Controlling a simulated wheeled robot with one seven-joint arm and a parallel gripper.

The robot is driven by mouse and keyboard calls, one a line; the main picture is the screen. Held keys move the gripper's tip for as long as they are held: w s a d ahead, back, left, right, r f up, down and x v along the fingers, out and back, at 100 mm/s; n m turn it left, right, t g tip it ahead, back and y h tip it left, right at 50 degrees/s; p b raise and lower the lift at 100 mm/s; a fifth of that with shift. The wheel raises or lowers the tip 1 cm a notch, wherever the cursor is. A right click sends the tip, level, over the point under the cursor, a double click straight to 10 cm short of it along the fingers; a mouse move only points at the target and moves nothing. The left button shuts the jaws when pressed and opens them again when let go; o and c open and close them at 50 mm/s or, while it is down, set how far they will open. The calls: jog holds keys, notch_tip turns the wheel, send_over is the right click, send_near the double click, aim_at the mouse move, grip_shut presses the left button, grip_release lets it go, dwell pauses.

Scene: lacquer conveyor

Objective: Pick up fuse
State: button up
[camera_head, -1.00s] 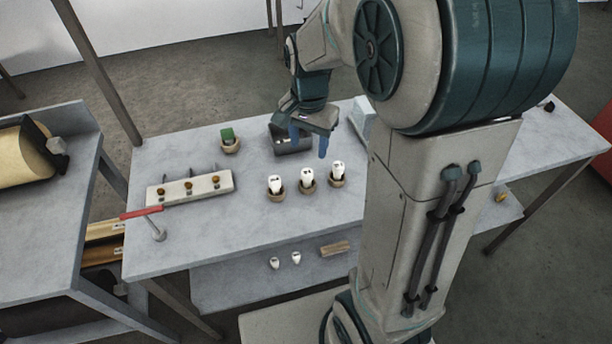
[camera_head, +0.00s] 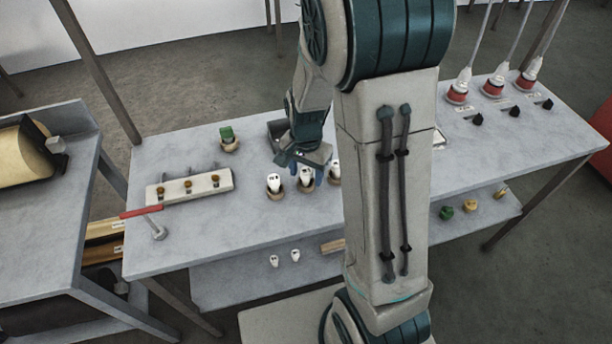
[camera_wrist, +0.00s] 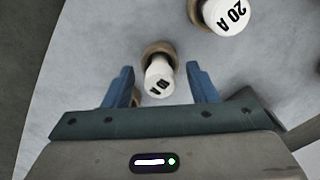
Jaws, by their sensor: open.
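Three white fuses stand upright in round brown holders on the grey table: a left fuse (camera_head: 273,183), a middle fuse (camera_head: 305,178) and a right fuse (camera_head: 335,172). My gripper (camera_head: 306,172) is open and low over this row, by the middle fuse, with a blue finger just to its right. In the wrist view, a white fuse (camera_wrist: 158,78) with a partly readable label shows between my two blue fingertips (camera_wrist: 162,84), with gaps on both sides.
A white block with brass fittings (camera_head: 190,186) and a red-handled lever (camera_head: 141,211) are at the left. A green piece in a holder (camera_head: 228,138) stands behind. Two small white pieces (camera_head: 284,257) lie on the lower shelf. Red-based plugs (camera_head: 493,86) are at the far right.

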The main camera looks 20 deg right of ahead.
jog(key=c, duration=1.1)
jog(key=shift+r, duration=0.1)
